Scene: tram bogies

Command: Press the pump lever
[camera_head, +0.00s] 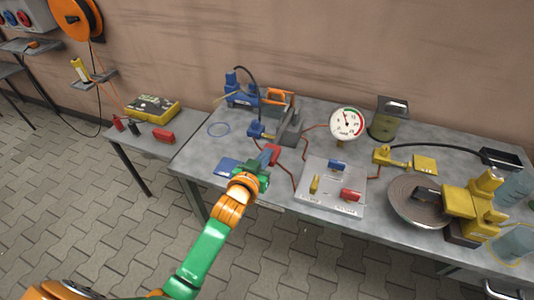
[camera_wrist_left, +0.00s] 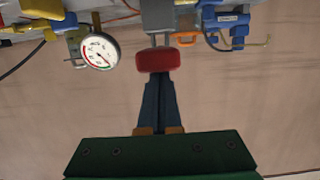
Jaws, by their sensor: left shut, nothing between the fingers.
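The pump lever ends in a red pad (camera_head: 273,151) at the front of a grey block on the table. In the left wrist view the red pad (camera_wrist_left: 158,60) lies right at the fingertips, in front of the grey block (camera_wrist_left: 157,14). My left gripper (camera_head: 265,158) reaches in from the front with its fingers together and empty. The same fingers show in the wrist view (camera_wrist_left: 157,82), tips at the pad's edge; whether they touch it I cannot tell. The gripper hides part of the lever in the head view. My right gripper is not in view.
A pressure gauge (camera_head: 347,123) stands right of the pump. A pale board (camera_head: 331,187) with blue, yellow and red handles lies in front of it. A blue vise-like device (camera_head: 240,92) stands behind. A yellow machine (camera_head: 470,209) and a round dish (camera_head: 418,201) crowd the right.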

